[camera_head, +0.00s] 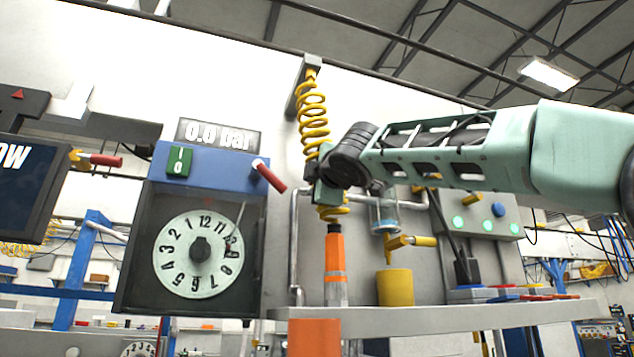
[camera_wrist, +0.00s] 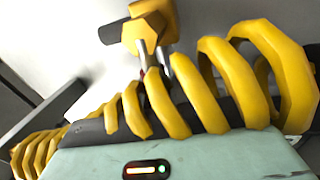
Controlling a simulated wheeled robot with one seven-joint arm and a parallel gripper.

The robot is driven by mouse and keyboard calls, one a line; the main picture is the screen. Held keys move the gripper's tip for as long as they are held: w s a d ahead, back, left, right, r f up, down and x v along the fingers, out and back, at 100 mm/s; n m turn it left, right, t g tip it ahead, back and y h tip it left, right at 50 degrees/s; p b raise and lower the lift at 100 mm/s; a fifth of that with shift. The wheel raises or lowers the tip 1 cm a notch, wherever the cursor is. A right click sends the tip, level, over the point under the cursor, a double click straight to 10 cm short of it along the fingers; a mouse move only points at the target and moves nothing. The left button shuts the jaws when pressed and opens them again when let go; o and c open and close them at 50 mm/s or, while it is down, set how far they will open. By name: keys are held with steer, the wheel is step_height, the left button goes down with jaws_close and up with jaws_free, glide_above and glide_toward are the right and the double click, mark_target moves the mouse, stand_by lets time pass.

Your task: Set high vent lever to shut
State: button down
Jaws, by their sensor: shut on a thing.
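My gripper (camera_head: 326,180) is at the end of my arm, which reaches in from the right. It is by the hanging yellow coiled hose (camera_head: 313,112). In the wrist view the coils (camera_wrist: 215,85) run across in front of my gripper's green body. Beyond them, two thin metal tips (camera_wrist: 153,60) meet a yellow fitting with a dark end (camera_wrist: 150,27), which looks like a lever; the coils partly hide the contact. In the head view my gripper hides this fitting. I cannot tell the lever's setting. A yellow lever (camera_head: 410,241) sits lower right, apart from my gripper.
A blue-topped panel with a dial (camera_head: 200,254) and a red-handled lever (camera_head: 268,175) stands to the left. An orange bottle-like object (camera_head: 334,262) and a yellow cup (camera_head: 395,287) stand on the shelf (camera_head: 450,318) below. A button box (camera_head: 485,214) is at right.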

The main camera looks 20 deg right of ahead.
steer(key=shift+f+n, duration=0.2)
steer(key=shift+n, duration=0.2)
steer(key=c, duration=1.3)
jaws_free()
steer(key=s+f+b, duration=0.3)
steer(key=s+b, duration=0.6)
steer(key=s, duration=0.8)
steer(key=shift+f, duration=0.2)
steer(key=shift+s, duration=0.1)
